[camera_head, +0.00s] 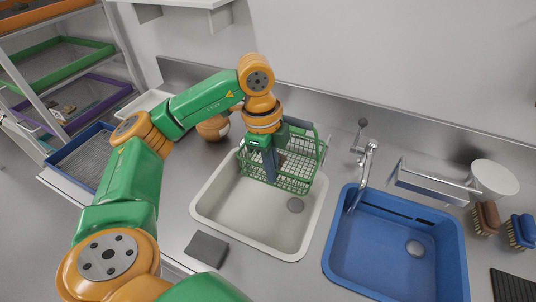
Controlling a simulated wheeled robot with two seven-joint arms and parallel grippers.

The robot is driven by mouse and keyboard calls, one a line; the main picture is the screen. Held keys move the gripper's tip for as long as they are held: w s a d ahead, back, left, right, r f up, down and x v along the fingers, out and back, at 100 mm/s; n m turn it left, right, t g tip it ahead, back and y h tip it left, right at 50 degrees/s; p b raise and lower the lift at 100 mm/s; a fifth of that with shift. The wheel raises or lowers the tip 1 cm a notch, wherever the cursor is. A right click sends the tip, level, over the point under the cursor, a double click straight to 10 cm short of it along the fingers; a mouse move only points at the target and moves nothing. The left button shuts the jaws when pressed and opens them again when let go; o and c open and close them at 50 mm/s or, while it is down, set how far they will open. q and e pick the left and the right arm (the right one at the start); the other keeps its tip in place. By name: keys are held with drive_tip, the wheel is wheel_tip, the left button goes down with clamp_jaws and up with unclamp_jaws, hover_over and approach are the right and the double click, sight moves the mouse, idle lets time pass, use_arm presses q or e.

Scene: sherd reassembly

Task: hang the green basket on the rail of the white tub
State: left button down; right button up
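The green wire basket (297,181) is at the back of the white tub (206,203), partly over its basin. Its rear rim reaches the tub's back edge; I cannot tell whether it rests on the rail or is held above it. Something brownish shows inside the basket behind my gripper. My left gripper (270,166) points down at the basket's near left part, with its fingers overlapping the mesh. Its fingertips are too small and overlapped to show whether they are open or closed on the basket. My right gripper is out of view.
A blue tub (380,284) with a tap (366,172) stands to the right. A brown round pot (212,128) sits behind the white tub on the left. A dark grey block (206,249) lies at its front left. Brushes (487,217) are at far right.

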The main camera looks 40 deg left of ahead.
use_arm(q)
drive_tip(key=shift+w+a+f, duration=0.1)
drive_tip(key=shift+w+a, duration=0.05)
drive_tip(key=shift+w, duration=0.35)
drive_tip(key=shift+w+a+f, duration=0.1)
drive_tip(key=shift+w+a, duration=0.05)
drive_tip(key=shift+w, duration=0.3)
drive_tip(key=shift+f+b, duration=0.95)
drive_tip(key=shift+f, duration=0.55)
drive_tip(key=c, duration=1)
unclamp_jaws()
drive_tip(key=shift+o, duration=0.2)
drive_tip(key=shift+r, duration=0.15)
